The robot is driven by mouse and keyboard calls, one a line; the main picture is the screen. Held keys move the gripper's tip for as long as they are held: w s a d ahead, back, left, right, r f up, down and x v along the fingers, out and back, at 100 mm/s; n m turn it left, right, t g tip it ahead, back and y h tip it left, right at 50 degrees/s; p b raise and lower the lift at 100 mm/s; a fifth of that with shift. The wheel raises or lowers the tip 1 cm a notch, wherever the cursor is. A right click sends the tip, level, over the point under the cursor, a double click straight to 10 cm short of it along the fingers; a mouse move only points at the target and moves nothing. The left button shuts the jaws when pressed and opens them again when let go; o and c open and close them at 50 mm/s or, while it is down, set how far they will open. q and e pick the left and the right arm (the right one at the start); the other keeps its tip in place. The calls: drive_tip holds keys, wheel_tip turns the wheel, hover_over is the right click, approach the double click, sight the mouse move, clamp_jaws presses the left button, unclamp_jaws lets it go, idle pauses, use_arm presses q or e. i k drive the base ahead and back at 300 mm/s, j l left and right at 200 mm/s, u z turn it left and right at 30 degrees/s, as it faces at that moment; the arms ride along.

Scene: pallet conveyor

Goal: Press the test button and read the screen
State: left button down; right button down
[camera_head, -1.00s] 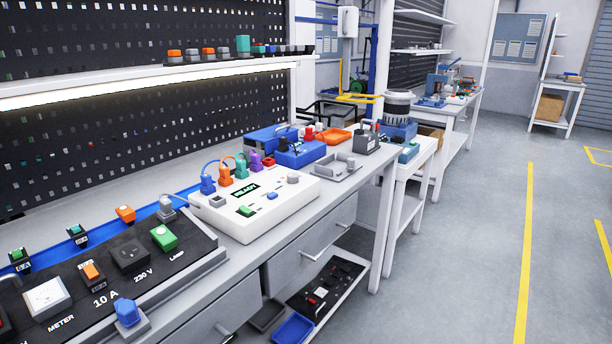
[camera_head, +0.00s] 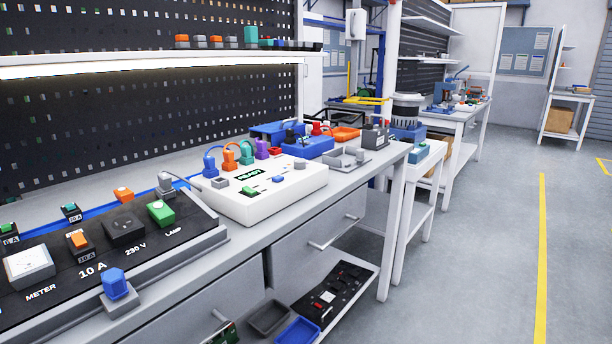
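A white test box (camera_head: 265,206) stands on the workbench in the middle of the head view. Its dark screen (camera_head: 248,174) shows green letters that read READY. A green button (camera_head: 250,191) and a small blue part (camera_head: 278,179) are on its top face; I cannot read a label on either. Blue, orange, green and purple plugs with cables stand along its back edge, the blue one (camera_head: 210,167) leftmost. A grey knob (camera_head: 299,163) is at its right. Neither of my grippers shows in the view.
A black panel (camera_head: 75,265) with a meter (camera_head: 28,267), switches and a green lamp (camera_head: 161,212) lies left of the box. A grey tray (camera_head: 345,160) and blue parts are to its right. Drawers and a lower shelf are below. The floor at right is clear.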

sight(277, 178)
drive_tip(key=u, duration=0.3)
drive_tip(key=i+l+u, duration=0.35)
drive_tip(key=l+u, duration=0.2)
drive_tip(key=i+l+u, duration=0.25)
drive_tip(key=l, duration=0.15)
drive_tip(key=i+l, duration=0.1)
drive_tip(key=l, duration=0.3)
drive_tip(key=i+l, duration=0.1)
drive_tip(key=l, duration=0.3)
drive_tip(key=i+l+u, duration=0.1)
drive_tip(key=l, duration=0.7)
drive_tip(key=i, duration=0.05)
